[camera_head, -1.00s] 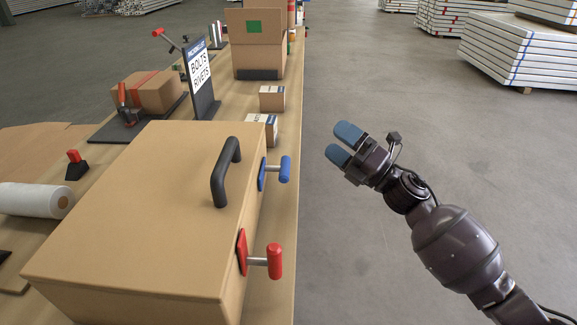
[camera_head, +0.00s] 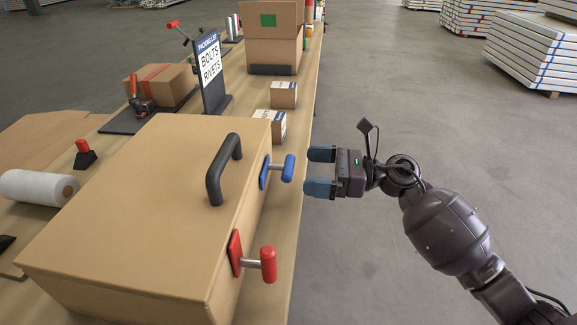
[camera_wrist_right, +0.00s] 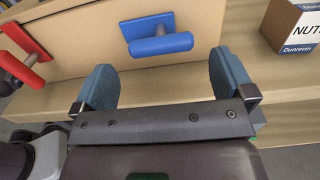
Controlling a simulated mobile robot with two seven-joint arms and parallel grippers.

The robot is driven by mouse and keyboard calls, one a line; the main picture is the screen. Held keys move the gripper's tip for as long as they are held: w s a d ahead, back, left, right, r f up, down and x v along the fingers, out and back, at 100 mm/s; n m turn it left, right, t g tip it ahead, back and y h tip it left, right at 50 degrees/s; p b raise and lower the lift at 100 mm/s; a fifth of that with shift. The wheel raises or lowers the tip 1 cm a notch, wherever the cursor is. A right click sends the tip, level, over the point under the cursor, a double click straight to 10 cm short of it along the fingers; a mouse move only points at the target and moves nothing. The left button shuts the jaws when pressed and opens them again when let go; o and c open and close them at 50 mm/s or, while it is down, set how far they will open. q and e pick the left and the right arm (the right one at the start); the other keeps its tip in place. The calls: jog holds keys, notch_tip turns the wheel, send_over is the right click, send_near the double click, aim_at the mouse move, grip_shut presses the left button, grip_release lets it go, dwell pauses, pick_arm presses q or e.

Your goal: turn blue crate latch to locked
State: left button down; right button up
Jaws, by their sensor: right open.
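The blue crate latch (camera_head: 278,171) is a T-shaped handle on a blue plate on the crate's right side wall, near its far end. The tan crate (camera_head: 110,200) has a black handle (camera_head: 222,168) on its lid. My right gripper (camera_head: 318,172) is open and empty, just right of the blue latch, with its fingers pointing at it. In the right wrist view the blue latch (camera_wrist_right: 158,44) lies ahead, between and beyond the two fingertips (camera_wrist_right: 160,75); the fingers look apart from it. My left gripper is not in view.
A red latch (camera_head: 266,264) sits nearer on the same crate wall. Small cartons (camera_head: 283,95) and a sign (camera_head: 209,70) stand beyond the crate on the table. A white roll (camera_head: 38,187) lies to the left.

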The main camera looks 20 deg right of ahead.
aim_at(289, 163)
jog(key=x, duration=0.5)
jog(key=shift+w+a, duration=0.15)
jog(key=shift+a, duration=0.15)
